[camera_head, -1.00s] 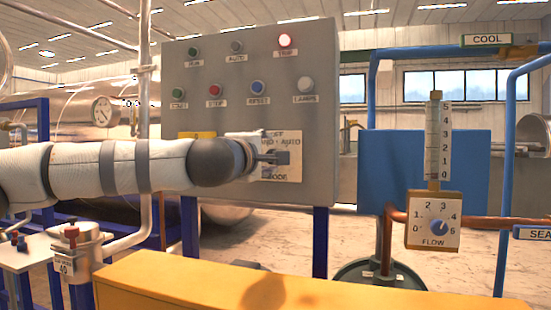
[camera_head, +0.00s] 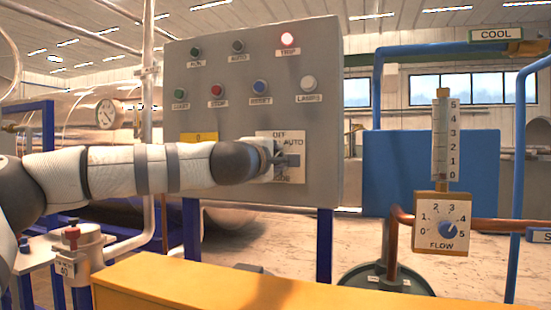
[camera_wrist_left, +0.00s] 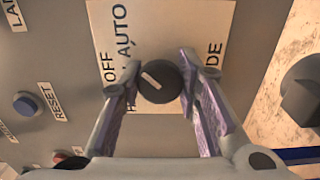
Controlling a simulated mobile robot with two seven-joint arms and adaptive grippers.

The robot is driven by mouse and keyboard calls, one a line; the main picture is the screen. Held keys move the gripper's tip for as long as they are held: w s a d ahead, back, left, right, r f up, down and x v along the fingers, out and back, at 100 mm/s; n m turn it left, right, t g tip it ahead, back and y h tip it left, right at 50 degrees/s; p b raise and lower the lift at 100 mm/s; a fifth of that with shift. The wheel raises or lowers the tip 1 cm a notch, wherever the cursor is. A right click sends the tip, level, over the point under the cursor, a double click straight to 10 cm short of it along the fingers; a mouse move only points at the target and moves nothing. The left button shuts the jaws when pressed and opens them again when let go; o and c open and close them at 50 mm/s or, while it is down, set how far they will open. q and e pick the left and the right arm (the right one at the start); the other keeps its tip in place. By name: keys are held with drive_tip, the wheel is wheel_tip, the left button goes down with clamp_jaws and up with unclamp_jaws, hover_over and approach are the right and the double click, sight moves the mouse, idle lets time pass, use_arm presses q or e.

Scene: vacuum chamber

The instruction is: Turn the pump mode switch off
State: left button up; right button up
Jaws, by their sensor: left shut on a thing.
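The pump mode switch is a round black knob (camera_wrist_left: 158,81) on a cream plate (camera_wrist_left: 165,20) marked OFF, AUTO and MODE; another word is mostly hidden. In the left wrist view, its white pointer line slants towards the upper left, between OFF and AUTO. My left gripper (camera_wrist_left: 160,84) is shut on the knob, one finger on each side. In the head view, the gripper (camera_head: 288,160) covers the knob, and the plate (camera_head: 296,139) shows around it. My right gripper is not in view.
A yellow surface (camera_head: 200,285) lies below in front. A flow gauge (camera_head: 441,220) and copper pipes stand to the right.

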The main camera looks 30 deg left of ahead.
use_arm(q)
drive_tip(key=shift+r, duration=0.1)
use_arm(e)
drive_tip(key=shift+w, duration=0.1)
use_arm(q)
drive_tip(key=shift+s+r+n+p, duration=0.1)
drive_tip(key=shift+n+p, duration=0.2)
drive_tip(key=shift+n, duration=1.6)
drive_tip(key=n+p, duration=0.1)
drive_tip(key=n, duration=0.3)
drive_tip(key=shift+n, duration=0.3)
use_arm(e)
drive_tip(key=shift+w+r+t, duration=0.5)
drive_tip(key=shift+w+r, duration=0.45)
use_arm(q)
drive_tip(key=shift+f+n, duration=0.2)
drive_tip(key=shift+n, duration=0.1)
drive_tip(key=o, duration=1.2)
